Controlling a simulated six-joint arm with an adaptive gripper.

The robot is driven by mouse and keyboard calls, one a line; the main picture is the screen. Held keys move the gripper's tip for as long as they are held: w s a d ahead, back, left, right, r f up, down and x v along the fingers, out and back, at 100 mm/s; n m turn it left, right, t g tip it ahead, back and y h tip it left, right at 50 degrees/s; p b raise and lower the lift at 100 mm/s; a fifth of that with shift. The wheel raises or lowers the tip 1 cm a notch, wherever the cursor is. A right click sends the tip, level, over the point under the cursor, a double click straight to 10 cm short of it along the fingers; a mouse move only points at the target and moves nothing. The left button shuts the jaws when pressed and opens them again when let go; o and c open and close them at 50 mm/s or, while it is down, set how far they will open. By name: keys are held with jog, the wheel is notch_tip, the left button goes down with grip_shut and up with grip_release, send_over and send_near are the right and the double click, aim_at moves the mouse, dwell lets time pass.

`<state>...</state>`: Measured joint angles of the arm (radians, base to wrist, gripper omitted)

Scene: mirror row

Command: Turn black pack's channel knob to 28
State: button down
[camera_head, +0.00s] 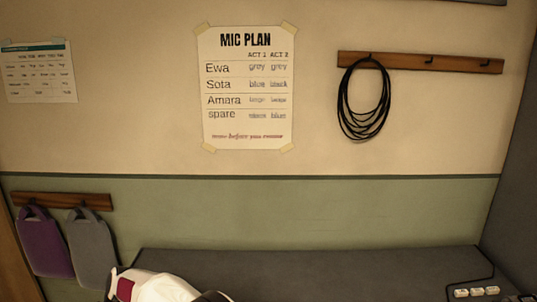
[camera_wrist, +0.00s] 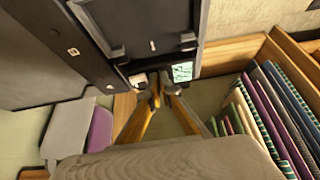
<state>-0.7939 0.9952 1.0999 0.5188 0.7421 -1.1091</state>
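In the wrist view, the two fingers of my gripper (camera_wrist: 162,88) lean together, their tips close to each other at the lower edge of a dark boxy body (camera_wrist: 145,35). A small pale green patch (camera_wrist: 182,72), perhaps a display, sits right of the tips, and a small white piece (camera_wrist: 138,80) sits left of them. The dark body may be the black pack, but I cannot be sure. No knob or channel number can be made out. Whether the fingertips hold anything is unclear. In the head view, my gripper does not show.
A dark counter (camera_head: 320,271) runs along the wall, with small white-topped items (camera_head: 477,292) at its right. A mic plan (camera_head: 247,88), a coiled cable (camera_head: 363,103) and purple (camera_head: 43,240) and grey (camera_head: 91,247) bags hang there. Several upright folders (camera_wrist: 270,115) stand right in the wrist view.

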jog(key=shift+s+d+f, duration=0.2)
jog(key=shift+s+f, duration=0.05)
jog(key=shift+s, duration=0.05)
jog(key=shift+w+d+r, duration=0.1)
jog(key=shift+d, duration=0.1)
jog(key=shift+w+r, duration=0.1)
jog(key=shift+r, duration=0.1)
dwell(0.3)
jog(key=shift+r, duration=2.9)
jog(key=shift+w+r, duration=0.45)
jog(key=shift+r, duration=0.05)
jog(key=shift+f, duration=0.15)
jog(key=shift+f, duration=3.35)
